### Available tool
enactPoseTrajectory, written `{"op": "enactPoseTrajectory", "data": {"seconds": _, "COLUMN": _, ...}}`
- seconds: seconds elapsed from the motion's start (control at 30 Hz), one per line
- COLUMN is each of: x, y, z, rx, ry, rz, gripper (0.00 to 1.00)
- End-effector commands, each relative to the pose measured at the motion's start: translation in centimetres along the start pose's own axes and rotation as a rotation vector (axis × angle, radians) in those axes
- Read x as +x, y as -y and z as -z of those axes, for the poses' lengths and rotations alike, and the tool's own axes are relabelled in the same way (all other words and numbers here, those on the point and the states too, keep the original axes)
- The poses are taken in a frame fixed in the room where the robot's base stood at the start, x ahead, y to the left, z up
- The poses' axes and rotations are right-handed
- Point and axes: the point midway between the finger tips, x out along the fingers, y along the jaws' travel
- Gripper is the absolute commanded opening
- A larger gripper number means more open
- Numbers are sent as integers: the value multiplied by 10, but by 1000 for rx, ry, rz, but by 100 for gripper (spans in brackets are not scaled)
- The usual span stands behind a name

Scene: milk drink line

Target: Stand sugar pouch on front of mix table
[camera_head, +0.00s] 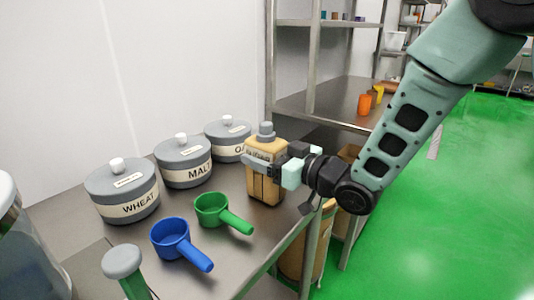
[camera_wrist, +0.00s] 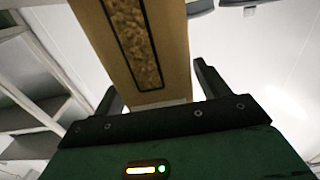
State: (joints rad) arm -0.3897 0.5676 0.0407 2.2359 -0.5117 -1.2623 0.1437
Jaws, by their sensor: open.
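A tan pouch with a grey cap (camera_head: 266,172) stands upright on the steel table (camera_head: 120,250), near its right end; I cannot read its label well enough to tell its contents. My gripper (camera_head: 268,167) reaches it from the right, with its fingers at the pouch's upper part. In the wrist view the pouch (camera_wrist: 150,50) lies between my two open fingers (camera_wrist: 155,85), and a dark window of brown grains shows on its face. A gap shows between the pouch and the right finger.
Grey canisters labelled WHEAT (camera_head: 122,192) and MALT (camera_head: 184,162), and a third (camera_head: 228,140), line the wall side. A blue scoop (camera_head: 180,245) and a green scoop (camera_head: 222,213) lie in front of them. A steel shelf (camera_head: 330,100) with orange cups (camera_head: 366,102) stands behind.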

Motion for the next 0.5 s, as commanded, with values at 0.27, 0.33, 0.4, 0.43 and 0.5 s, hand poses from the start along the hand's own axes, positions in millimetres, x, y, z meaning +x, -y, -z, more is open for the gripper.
{"op": "enactPoseTrajectory", "data": {"seconds": 0.27, "x": -24, "y": -1, "z": 1, "rx": 1, "ry": 1, "rz": -3, "gripper": 74}}
{"op": "enactPoseTrajectory", "data": {"seconds": 0.33, "x": -39, "y": -1, "z": 1, "rx": 1, "ry": 1, "rz": -4, "gripper": 74}}
{"op": "enactPoseTrajectory", "data": {"seconds": 0.4, "x": -55, "y": -1, "z": 1, "rx": 1, "ry": 2, "rz": -3, "gripper": 74}}
{"op": "enactPoseTrajectory", "data": {"seconds": 0.43, "x": -61, "y": -1, "z": 1, "rx": 1, "ry": 1, "rz": -4, "gripper": 74}}
{"op": "enactPoseTrajectory", "data": {"seconds": 0.5, "x": -76, "y": -1, "z": 1, "rx": 0, "ry": 1, "rz": -3, "gripper": 74}}
